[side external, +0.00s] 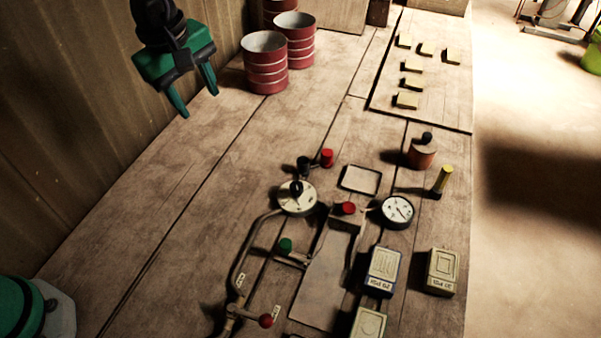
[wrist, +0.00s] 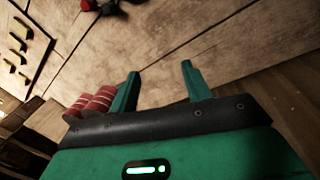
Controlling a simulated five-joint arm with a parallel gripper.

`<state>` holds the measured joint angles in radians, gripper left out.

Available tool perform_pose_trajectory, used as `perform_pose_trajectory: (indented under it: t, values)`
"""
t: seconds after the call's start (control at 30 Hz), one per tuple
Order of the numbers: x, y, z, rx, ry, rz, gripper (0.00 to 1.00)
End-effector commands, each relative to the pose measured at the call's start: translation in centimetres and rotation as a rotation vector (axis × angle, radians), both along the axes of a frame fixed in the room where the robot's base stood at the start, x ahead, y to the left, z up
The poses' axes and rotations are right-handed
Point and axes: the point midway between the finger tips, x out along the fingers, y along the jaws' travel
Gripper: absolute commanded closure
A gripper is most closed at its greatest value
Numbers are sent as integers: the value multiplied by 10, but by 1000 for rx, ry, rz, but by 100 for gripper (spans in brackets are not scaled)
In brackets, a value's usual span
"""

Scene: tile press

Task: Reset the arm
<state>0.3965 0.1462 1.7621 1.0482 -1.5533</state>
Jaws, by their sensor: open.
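My gripper (side external: 198,98) is green with a black wrist and hangs above the table at the upper left of the side external view, near the wooden wall. Its two fingers are apart with nothing between them. In the wrist view, the gripper (wrist: 160,82) also shows open and empty over bare planks. The press rig stands apart from it, lower in the side view, with a round dial plate (side external: 297,198), a metal pipe (side external: 243,258), a red-knobbed lever (side external: 265,320) and a pressure gauge (side external: 397,210).
A board (side external: 430,85) with several yellow tiles lies at the back right. Labelled blocks (side external: 383,270) and an orange pot (side external: 421,153) are near the right edge. The left planks are clear.

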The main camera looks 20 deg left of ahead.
Motion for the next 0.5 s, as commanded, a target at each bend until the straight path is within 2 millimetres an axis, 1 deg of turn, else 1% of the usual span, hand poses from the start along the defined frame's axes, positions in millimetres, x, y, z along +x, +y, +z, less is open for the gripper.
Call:
perform_pose_trajectory:
  t: [0.03, 0.2, 0.37, 0.5]
  values:
    - [-7, 12, 7, 4, -18, -39, 52]
    - [-30, 46, 22, 36, -78, -201, 52]
    - [-55, 76, 31, 77, -133, -352, 52]
    - [-78, 99, 36, 122, -179, -483, 52]
